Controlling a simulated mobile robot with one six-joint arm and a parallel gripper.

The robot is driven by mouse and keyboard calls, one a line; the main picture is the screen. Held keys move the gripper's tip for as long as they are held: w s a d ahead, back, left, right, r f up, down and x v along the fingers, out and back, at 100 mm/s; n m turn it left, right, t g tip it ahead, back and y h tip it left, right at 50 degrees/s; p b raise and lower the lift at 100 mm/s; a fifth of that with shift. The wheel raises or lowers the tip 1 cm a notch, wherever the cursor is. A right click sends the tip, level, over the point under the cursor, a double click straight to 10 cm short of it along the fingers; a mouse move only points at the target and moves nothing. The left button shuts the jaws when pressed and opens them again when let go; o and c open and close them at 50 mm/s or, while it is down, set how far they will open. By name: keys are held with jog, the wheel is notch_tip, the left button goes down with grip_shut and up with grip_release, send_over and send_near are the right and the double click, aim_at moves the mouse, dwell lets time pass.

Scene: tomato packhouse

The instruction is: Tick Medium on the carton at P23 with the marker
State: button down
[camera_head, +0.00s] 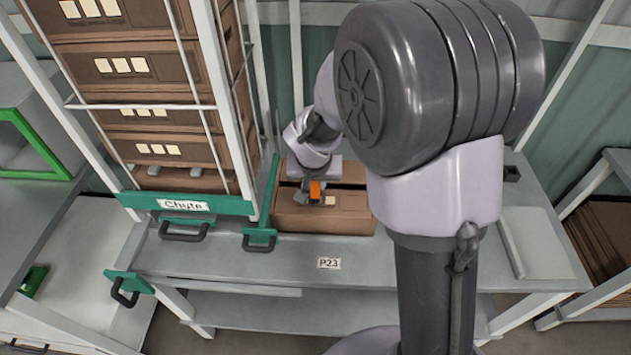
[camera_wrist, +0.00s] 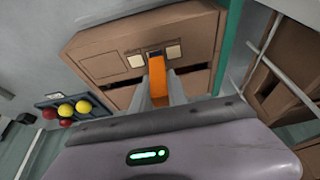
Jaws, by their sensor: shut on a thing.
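The brown carton (camera_head: 345,222) stands on the grey bench behind the P23 label (camera_head: 329,263). It fills the upper middle of the wrist view (camera_wrist: 195,32). My gripper (camera_head: 316,193) is above the carton, shut on an orange marker (camera_wrist: 157,80) with a dark end. That end is over the carton's face, between two pale squares, the left one (camera_wrist: 136,61) and the right one (camera_wrist: 174,53). The marker and fingers hide what lies between the squares. I cannot tell whether the marker touches the carton. No wording or tick is readable on the squares.
A rack of stacked brown cartons (camera_head: 145,65) stands left of the carton, above a green bar with a Chute sign (camera_head: 183,205). Dark handles (camera_head: 184,232) stick out at its front. The bench front is clear. Red and yellow balls (camera_wrist: 67,109) show at left in the wrist view.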

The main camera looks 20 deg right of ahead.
jog(key=shift+w+d+p, duration=0.25)
jog(key=shift+d+p, duration=0.05)
jog(key=shift+d, duration=0.2)
jog(key=shift+s+a+b, duration=0.25)
jog(key=shift+a+b, duration=0.3)
jog(key=shift+a, duration=0.05)
dwell(0.3)
jog(key=shift+w+d, duration=0.1)
jog(key=shift+d, duration=0.15)
jog(key=shift+r, duration=0.1)
notch_tip(320, 180, up, 6)
jog(key=p, duration=0.4)
jog(key=shift+f, duration=0.2)
dwell(0.4)
